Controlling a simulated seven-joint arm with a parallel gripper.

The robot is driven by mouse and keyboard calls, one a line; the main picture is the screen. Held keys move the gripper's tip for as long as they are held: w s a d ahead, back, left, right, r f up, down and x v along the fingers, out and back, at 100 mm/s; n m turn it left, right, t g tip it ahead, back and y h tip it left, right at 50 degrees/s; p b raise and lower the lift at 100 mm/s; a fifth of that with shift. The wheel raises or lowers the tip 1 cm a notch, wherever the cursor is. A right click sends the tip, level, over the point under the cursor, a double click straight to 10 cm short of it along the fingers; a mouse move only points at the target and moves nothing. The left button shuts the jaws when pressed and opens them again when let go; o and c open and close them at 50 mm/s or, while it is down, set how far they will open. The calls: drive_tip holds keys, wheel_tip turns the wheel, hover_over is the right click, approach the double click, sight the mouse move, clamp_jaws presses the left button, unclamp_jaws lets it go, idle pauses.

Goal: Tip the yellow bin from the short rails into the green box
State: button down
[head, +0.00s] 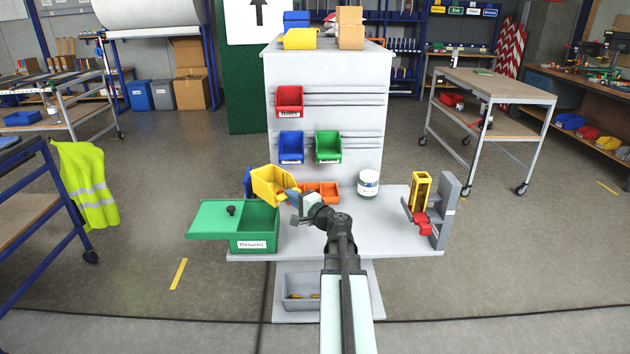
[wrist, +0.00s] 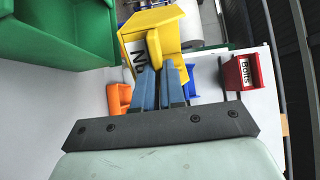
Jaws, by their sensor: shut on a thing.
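The yellow bin (head: 271,183) is held up off the table, tilted, near the back right of the green box (head: 254,242). In the wrist view the yellow bin (wrist: 152,32) shows a partly hidden white label. My gripper (head: 291,196) is shut on the bin's near right side; its blue fingers (wrist: 160,82) meet the bin in the wrist view. The green box has a "Returns" label, and its lid (head: 212,220) with a black knob lies shifted left, leaving the right part open. The box also fills the wrist view's top left (wrist: 55,35). The bin's contents are hidden.
The grey rack (head: 350,75) carries rails with a red bin (head: 289,101), a blue bin (head: 291,147) and a green bin (head: 328,146). An orange bin (head: 322,191), a white jar (head: 368,183) and a yellow-and-grey stand (head: 443,208) are on the table (head: 390,235).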

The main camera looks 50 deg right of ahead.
sight(280, 199)
drive_tip(key=n, duration=0.2)
drive_tip(key=w+n, duration=0.1)
drive_tip(key=n, duration=0.1)
drive_tip(key=a+n+y, duration=0.1)
drive_tip(key=n, duration=0.1)
drive_tip(key=shift+w+f+n, duration=0.3)
drive_tip(key=n, duration=0.6)
drive_tip(key=shift+d+r, duration=0.1)
drive_tip(key=shift+r, duration=0.1)
drive_tip(key=n, duration=0.3)
drive_tip(key=a+f+n, duration=0.1)
drive_tip(key=shift+n, duration=0.4)
drive_tip(key=shift+a+n, duration=0.1)
drive_tip(key=shift+n, duration=0.4)
drive_tip(key=a+n, duration=0.1)
drive_tip(key=n, duration=0.1)
drive_tip(key=a+n, duration=0.1)
drive_tip(key=n, duration=0.1)
drive_tip(key=shift+r, duration=0.4)
drive_tip(key=a+n, duration=0.1)
drive_tip(key=n, duration=0.1)
drive_tip(key=a+n, duration=0.1)
drive_tip(key=n, duration=0.1)
drive_tip(key=shift+r, duration=0.15)
